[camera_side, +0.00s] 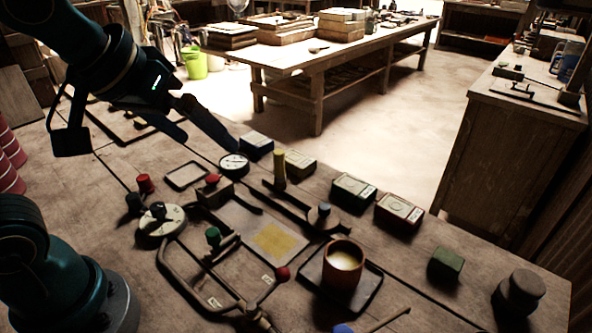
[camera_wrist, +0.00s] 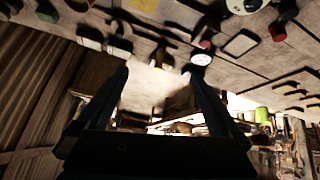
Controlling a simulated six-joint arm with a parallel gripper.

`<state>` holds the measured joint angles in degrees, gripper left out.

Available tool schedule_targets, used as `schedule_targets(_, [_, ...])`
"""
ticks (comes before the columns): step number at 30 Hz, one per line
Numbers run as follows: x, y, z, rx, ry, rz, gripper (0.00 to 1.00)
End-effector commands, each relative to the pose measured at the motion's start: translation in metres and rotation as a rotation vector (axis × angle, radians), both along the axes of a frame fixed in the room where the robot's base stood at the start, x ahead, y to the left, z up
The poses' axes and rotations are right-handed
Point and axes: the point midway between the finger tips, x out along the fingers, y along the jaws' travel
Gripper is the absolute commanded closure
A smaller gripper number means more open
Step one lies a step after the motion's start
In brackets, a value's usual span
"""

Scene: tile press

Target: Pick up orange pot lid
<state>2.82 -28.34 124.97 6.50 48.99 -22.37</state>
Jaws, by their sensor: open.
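An orange-brown pot (camera_side: 342,279) with pale yellow contents stands open on a dark square tray (camera_side: 372,281) at the front right of the bench in the side view. No clearly orange lid shows. A brownish disc with a dark knob (camera_side: 323,221) lies just behind the pot; I cannot tell whether it is the lid. My gripper (camera_side: 212,143) is open and empty above the back left of the bench, near a round dial (camera_side: 233,164) and well away from the pot. In the wrist view, my gripper's fingers (camera_wrist: 157,72) are spread wide, and the dial (camera_wrist: 201,58) shows beside one fingertip.
A pale disc with a black knob (camera_side: 161,224) lies at the left. A metal frame with a green knob (camera_side: 213,236) and a yellow patch (camera_side: 276,241) fill the middle. Small boxes (camera_side: 354,190) line the back edge. A green block (camera_side: 445,264) stands at the right.

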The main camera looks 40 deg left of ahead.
Motion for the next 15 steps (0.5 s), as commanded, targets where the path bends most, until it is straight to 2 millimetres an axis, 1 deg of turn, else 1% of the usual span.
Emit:
schedule_targets(1, [0.014, -0.002, 0.002, -0.007, 0.004, 0.014, 0.00])
schedule_targets(4, [0.042, -0.008, 0.004, -0.023, 0.005, 0.045, 0.00])
schedule_targets(8, [0.079, -0.020, -0.003, -0.034, 0.017, 0.075, 0.00])
schedule_targets(9, [0.089, -0.025, -0.008, -0.038, 0.022, 0.081, 0.00])
schedule_targets(11, [0.105, -0.033, -0.016, -0.038, 0.031, 0.087, 0.00])
schedule_targets(14, [0.128, -0.048, -0.036, -0.035, 0.054, 0.089, 0.00])
schedule_targets(15, [0.135, -0.054, -0.046, -0.032, 0.066, 0.087, 0.00])
